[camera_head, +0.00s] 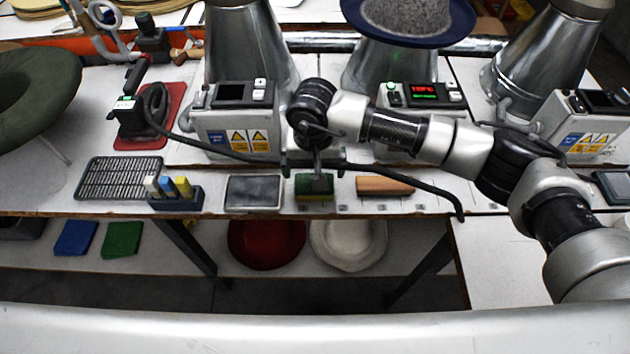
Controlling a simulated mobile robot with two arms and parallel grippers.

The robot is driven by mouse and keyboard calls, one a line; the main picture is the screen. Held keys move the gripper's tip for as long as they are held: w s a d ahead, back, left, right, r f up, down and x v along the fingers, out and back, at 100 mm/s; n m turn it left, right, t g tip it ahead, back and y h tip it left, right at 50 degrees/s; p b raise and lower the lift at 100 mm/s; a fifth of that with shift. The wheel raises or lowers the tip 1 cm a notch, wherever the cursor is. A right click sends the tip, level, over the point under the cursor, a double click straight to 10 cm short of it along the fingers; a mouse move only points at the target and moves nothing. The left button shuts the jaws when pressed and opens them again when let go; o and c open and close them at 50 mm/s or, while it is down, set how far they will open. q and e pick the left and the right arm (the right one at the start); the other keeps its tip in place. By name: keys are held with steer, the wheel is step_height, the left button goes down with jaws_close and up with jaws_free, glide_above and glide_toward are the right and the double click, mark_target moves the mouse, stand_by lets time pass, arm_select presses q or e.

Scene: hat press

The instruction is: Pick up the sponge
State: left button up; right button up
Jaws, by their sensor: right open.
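The sponge (303,192), green with a yellow layer below, lies on the front edge of the upper white work surface in the middle of the view. My right gripper (318,181) points down right over the sponge, open. Its dark fingers hide part of the sponge's top, and I cannot tell whether they touch it. My left gripper is not in view.
A grey pad in a tray (253,193) lies left of the sponge, a wooden block (385,187) right. A chalk holder (176,196) stands further left. Behind are press control boxes (237,118). Red (265,243) and white (348,243) hats lie on the lower shelf.

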steer(key=shift+w+f, duration=0.15)
steer(key=shift+f, duration=0.55)
step_height(320, 180, down, 4)
steer(key=shift+f+p, duration=0.2)
steer(key=shift+p, duration=0.7)
steer(key=shift+f, duration=0.2)
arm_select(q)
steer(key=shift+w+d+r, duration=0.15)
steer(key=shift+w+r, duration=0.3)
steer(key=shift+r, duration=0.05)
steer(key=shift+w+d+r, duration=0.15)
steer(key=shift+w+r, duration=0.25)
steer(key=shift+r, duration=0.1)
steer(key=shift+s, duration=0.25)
arm_select(e)
steer(key=c, duration=0.6)
